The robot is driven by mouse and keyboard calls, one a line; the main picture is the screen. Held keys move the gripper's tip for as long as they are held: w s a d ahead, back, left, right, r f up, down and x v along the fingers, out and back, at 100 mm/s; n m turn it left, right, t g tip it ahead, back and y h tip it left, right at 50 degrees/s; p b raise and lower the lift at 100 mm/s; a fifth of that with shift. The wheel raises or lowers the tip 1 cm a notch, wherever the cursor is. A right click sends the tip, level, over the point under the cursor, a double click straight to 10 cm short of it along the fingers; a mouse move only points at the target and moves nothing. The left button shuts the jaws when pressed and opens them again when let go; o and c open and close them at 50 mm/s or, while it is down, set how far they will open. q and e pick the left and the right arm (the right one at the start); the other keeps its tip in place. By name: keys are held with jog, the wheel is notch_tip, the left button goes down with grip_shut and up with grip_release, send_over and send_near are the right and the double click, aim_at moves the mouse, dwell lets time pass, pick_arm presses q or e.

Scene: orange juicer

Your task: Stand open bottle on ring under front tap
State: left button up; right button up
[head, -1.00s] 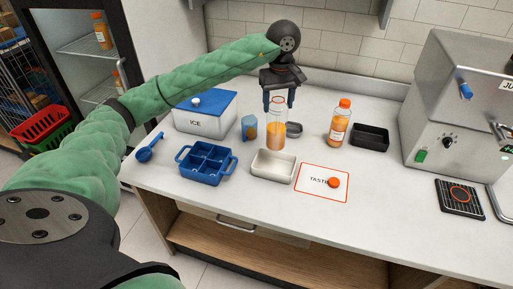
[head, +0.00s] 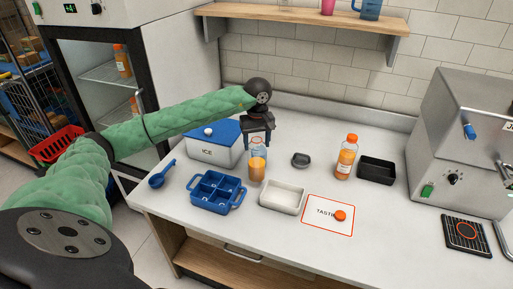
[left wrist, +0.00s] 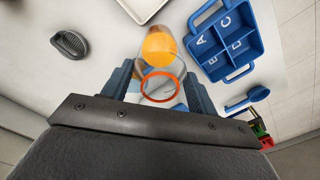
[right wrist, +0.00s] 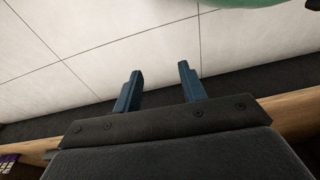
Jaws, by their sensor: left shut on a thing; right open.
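My left gripper (head: 258,138) is shut on the neck of an open clear bottle (head: 257,171), partly filled with orange juice. In the left wrist view its orange-red mouth ring (left wrist: 161,87) sits between the fingers. The bottle looks upright; I cannot tell whether its base touches the counter. The juicer (head: 465,150) stands at the right, with a blue lever (head: 469,131) on its front. A black drip grate with a red ring (head: 466,231) lies before it, empty. I cannot clearly make out the tap spout. My right gripper (right wrist: 158,88) is open and empty, facing a bare floor.
A capped juice bottle (head: 346,160) and a black tray (head: 377,171) stand between the bottle and juicer. A white tray (head: 283,197), a tasting mat (head: 318,226) with an orange cap (head: 340,215), a blue compartment tray (head: 217,191) and an ice box (head: 215,149) are nearby.

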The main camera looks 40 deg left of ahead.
aim_at(257, 158)
pick_arm(q)
jog(key=shift+f+p, duration=1.1)
jog(key=shift+f, duration=0.95)
pick_arm(e)
jog(key=shift+s+d+f, duration=0.3)
jog(key=shift+f, duration=0.55)
jog(key=shift+s+d+f, duration=0.3)
jog(key=shift+f, duration=0.5)
jog(key=shift+s+d+f, duration=0.3)
jog(key=shift+f, duration=0.55)
pick_arm(q)
jog(key=shift+f, duration=0.1)
pick_arm(e)
jog(key=shift+w+r, duration=0.15)
pick_arm(q)
jog(key=o, duration=1.6)
pick_arm(e)
jog(key=shift+w+r, duration=0.2)
jog(key=shift+s, duration=0.2)
